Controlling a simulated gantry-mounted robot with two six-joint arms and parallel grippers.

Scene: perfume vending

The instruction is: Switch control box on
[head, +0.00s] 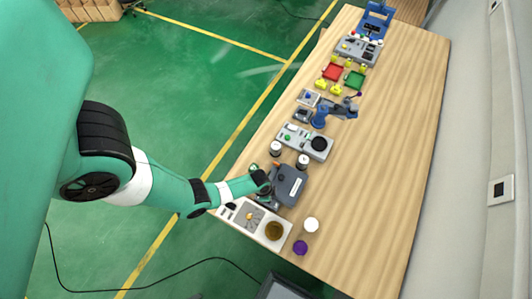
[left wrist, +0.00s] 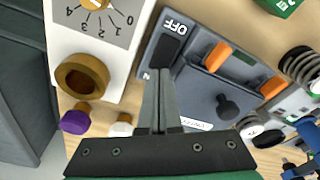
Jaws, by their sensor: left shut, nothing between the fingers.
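The control box is a dark grey box (head: 291,184) near the front end of the table in the head view. In the left wrist view the box (left wrist: 197,108) shows a white OFF label (left wrist: 174,27), orange clips (left wrist: 217,57) and a black knob (left wrist: 228,107). My left gripper (head: 267,194) is at the box's left side; in the left wrist view its fingers (left wrist: 162,76) are shut together and empty, over the box's edge beside a partly hidden letter N. Contact cannot be told, and the fingers hide part of the switch area. My right gripper is not in view.
A white panel (head: 231,214) with a dial and brown ring (head: 274,231) adjoins the box. White (head: 311,225) and purple (head: 300,247) knobs stand close by. Black-and-white cylinders (head: 302,161) and a grey button panel (head: 306,142) lie beyond. The table's right side is clear.

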